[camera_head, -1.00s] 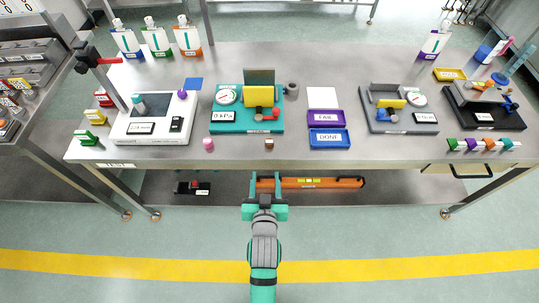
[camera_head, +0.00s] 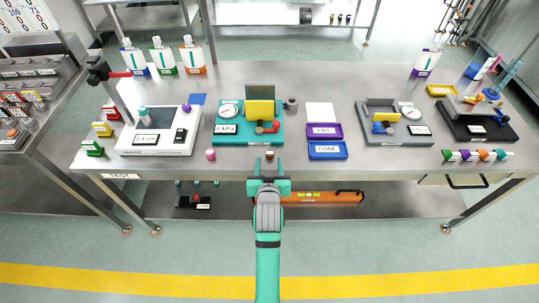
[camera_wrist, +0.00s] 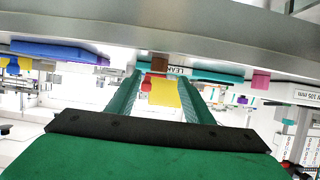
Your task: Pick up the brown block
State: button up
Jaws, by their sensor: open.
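The small brown block (camera_head: 269,155) stands at the front edge of the grey workbench, in front of the teal gauge fixture (camera_head: 223,139). It also shows in the wrist view (camera_wrist: 160,64), between the lines of my two fingers. My gripper (camera_head: 268,168) is open and empty, just in front of the bench edge and in line with the block. In the wrist view my gripper (camera_wrist: 163,85) has its teal fingers apart, with nothing held. The block appears beyond the fingertips; the exact gap is hard to tell.
A pink piece (camera_head: 211,154) stands left of the block on the bench edge. The blue DONE tray (camera_head: 328,151) and purple FAIL tray (camera_head: 325,130) lie to the right. An orange level (camera_head: 320,198) lies on the lower shelf. The bench edge beside the block is clear.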

aim_at(270, 153)
jog(key=shift+x, duration=2.6)
jog(key=shift+d+r, duration=0.1)
jog(key=shift+d, duration=0.05)
grip_shut()
